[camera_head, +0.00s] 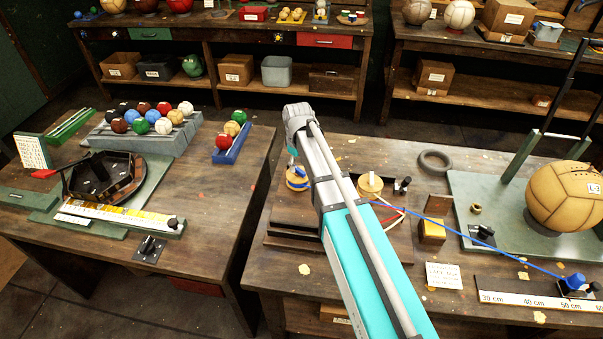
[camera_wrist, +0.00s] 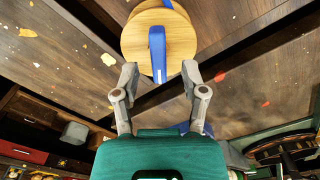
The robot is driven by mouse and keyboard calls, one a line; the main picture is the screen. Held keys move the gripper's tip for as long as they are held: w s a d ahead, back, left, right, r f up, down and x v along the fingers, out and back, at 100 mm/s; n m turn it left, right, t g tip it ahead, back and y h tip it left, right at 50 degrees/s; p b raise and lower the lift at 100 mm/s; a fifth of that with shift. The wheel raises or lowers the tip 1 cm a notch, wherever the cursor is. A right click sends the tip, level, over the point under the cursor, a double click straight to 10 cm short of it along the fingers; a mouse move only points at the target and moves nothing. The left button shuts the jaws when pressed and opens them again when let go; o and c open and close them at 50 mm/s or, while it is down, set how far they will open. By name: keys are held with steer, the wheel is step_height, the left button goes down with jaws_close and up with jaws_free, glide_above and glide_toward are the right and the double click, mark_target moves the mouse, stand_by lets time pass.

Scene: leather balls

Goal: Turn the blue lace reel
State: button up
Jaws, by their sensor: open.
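The blue lace reel (camera_head: 297,180), wooden discs with blue between them, stands at the left of a dark base on the right-hand table, partly hidden by my arm. In the wrist view a wooden reel (camera_wrist: 135,40) with an upright blue strip (camera_wrist: 157,52) fills the top centre. My gripper (camera_wrist: 160,78) is open, its two grey fingers apart on either side of the reel's near edge and the blue strip. I cannot tell whether they touch it. In the head view my arm hides most of the gripper.
A second wooden reel (camera_head: 370,183) stands right of my arm. A blue lace (camera_head: 480,240) runs right to a blue fitting (camera_head: 573,281) by the ruler (camera_head: 520,298). A tan ball (camera_head: 565,195) rests on a green board. The left table holds a rack of balls (camera_head: 140,140).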

mark_target(298, 176)
steer(key=shift+f+b, duration=0.75)
steer(key=shift+f, duration=0.35)
